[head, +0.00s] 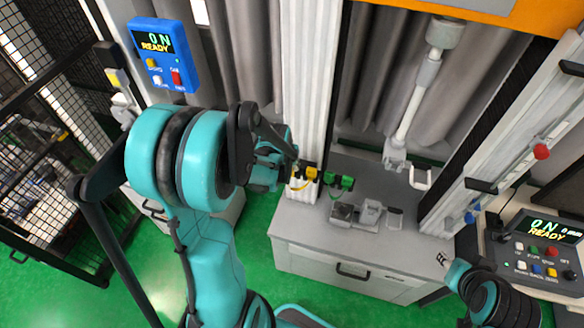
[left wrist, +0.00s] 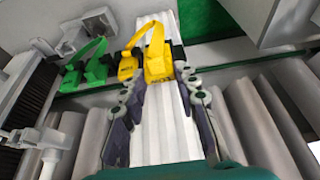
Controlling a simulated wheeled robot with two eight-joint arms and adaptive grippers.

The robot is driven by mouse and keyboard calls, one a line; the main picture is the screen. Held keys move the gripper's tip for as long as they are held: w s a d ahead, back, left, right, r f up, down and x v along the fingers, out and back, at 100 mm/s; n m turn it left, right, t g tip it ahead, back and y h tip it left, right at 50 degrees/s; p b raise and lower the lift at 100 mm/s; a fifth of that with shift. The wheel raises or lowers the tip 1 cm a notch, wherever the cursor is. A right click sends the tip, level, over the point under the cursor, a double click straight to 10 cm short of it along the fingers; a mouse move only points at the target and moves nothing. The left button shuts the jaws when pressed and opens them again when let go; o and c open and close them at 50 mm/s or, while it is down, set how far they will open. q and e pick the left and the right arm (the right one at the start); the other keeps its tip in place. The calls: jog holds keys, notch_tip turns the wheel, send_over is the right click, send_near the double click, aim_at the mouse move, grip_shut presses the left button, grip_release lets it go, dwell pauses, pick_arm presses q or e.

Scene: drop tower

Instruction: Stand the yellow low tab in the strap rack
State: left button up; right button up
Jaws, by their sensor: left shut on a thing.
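In the left wrist view a yellow tab (left wrist: 158,64) sits between the fingertips of my left gripper (left wrist: 161,72), which is shut on it. A yellow strap (left wrist: 141,36) loops from it to a second yellow block (left wrist: 128,66) just left. In the head view the yellow block (head: 311,173) and strap (head: 299,184) show in front of the white column, and my left gripper (head: 294,168) is partly hidden by its own arm. My right gripper (head: 441,258) is small at lower right, apart from the tabs; its fingers look spread and empty. I cannot clearly make out the strap rack.
Green blocks with a strap (head: 346,183) stand right of the yellow ones. A grey cabinet (head: 330,262) carries metal fixtures (head: 371,212). The white ribbed column (head: 311,80) rises close by. A control panel (head: 540,250) is at right, a blue box (head: 163,55) at upper left.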

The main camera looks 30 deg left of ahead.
pick_arm(q)
jog(key=w+f+b, duration=0.2)
jog(key=f, duration=0.1)
jog(key=w+a+f+b, duration=0.1)
jog(key=w+f+b, duration=0.2)
jog(key=shift+w+a+f, duration=0.1)
jog(key=shift+w+f, duration=0.05)
jog(key=shift+w, duration=0.05)
dwell(0.7)
jog(key=o, duration=1)
jog(key=v, duration=1.2)
